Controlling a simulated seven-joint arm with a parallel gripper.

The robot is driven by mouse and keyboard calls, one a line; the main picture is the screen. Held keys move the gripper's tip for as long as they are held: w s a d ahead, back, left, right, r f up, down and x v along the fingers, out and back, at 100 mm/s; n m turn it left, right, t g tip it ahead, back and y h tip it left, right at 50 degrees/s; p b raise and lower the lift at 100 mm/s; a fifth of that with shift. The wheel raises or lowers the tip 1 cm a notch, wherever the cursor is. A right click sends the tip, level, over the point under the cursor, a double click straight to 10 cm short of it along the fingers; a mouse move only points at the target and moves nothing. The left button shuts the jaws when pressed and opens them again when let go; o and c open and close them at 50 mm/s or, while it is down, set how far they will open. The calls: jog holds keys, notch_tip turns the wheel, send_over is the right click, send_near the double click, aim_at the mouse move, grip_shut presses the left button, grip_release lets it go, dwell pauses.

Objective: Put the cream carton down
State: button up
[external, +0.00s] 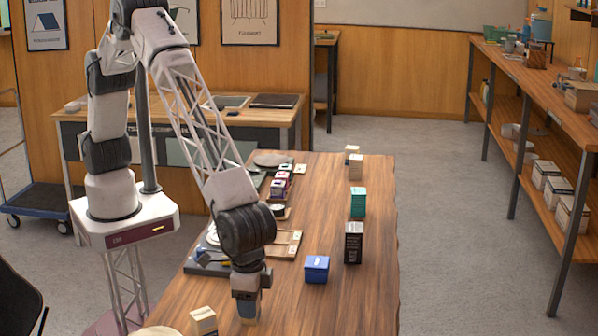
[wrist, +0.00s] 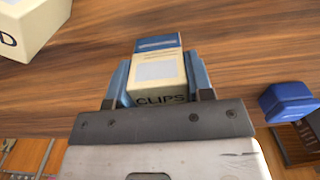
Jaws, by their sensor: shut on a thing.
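The cream carton (wrist: 158,75), marked CLIPS, is between the two blue fingers of my gripper (wrist: 160,82) in the wrist view. My gripper is shut on it. In the external view my gripper (external: 248,304) points down, low over the near part of the wooden table (external: 350,300).
Another cream box (external: 204,321) stands left of my gripper; it also shows in the wrist view (wrist: 28,25). A blue box (external: 317,268) is to the right, with a black box (external: 353,243) and a teal box (external: 358,202) farther back.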

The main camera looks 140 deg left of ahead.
jog(key=shift+f, duration=0.15)
jog(key=o, duration=0.9)
notch_tip(320, 180, up, 12)
jog(key=shift+f, duration=0.1)
jog(key=shift+r, duration=0.25)
dwell(0.5)
